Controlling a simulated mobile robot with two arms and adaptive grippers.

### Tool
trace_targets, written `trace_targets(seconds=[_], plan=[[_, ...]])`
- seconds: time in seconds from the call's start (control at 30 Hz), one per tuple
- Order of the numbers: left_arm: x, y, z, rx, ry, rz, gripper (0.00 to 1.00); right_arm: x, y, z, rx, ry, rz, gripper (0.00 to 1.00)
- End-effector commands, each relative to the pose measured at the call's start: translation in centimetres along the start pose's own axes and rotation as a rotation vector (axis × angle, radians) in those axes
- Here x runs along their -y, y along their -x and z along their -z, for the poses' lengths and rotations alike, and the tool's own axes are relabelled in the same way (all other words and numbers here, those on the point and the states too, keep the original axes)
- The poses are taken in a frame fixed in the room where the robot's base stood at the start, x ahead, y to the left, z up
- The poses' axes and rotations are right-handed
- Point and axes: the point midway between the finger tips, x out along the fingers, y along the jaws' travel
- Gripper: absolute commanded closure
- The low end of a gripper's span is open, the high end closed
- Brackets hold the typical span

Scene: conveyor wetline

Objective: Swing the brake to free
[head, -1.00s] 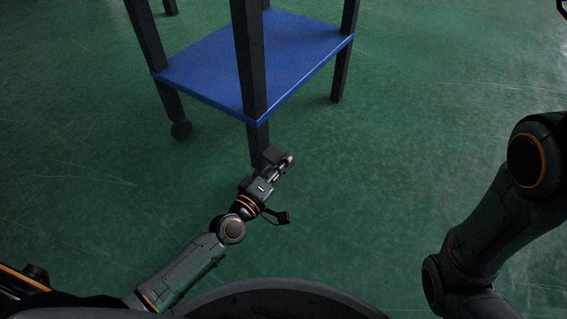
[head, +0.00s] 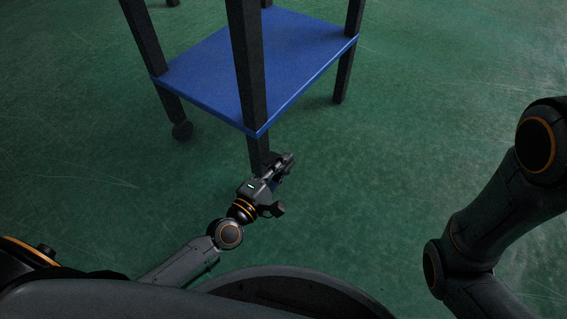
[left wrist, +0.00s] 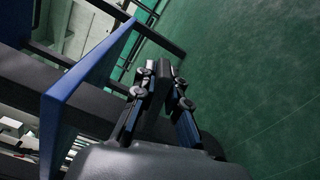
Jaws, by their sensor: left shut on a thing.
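A cart with a blue lower shelf (head: 210,72) and dark legs stands in front of me. My left gripper (head: 281,166) is low at the foot of the cart's nearest leg (head: 249,85). In the left wrist view its two fingers (left wrist: 165,88) are shut on a dark flat piece (left wrist: 164,72), which looks like the brake lever. In the head view the gripper mostly hides this piece and the caster there. My right gripper is out of view; only my right arm shows at the right edge.
The green floor (head: 400,130) is clear to the right of the cart. In the left wrist view the shelf edge (left wrist: 78,85) and dark frame bars are close on the left.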

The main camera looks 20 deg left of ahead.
Motion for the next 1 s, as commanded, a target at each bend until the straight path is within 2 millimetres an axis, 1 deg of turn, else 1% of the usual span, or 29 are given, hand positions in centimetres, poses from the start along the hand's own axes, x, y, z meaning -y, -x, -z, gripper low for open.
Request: trace_targets(seconds=[0.3,0.73,0.77,0.83,0.87,1.0], plan=[[-0.39,0.06,-0.18,0.000,0.086,0.002,1.00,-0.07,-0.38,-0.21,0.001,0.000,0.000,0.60],[-0.43,0.06,-0.17,-0.001,0.099,0.001,1.00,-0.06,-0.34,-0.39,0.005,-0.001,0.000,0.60],[-0.43,0.06,-0.18,-0.001,0.099,0.001,0.82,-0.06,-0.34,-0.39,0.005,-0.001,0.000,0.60],[-0.44,0.06,-0.18,-0.001,0.098,0.001,0.67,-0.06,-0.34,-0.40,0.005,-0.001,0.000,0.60],[-0.44,0.05,-0.18,-0.001,0.097,0.001,0.64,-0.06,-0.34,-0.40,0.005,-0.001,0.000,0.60],[-0.46,0.04,-0.19,0.000,0.095,0.001,0.64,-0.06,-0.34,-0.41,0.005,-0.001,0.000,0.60]])
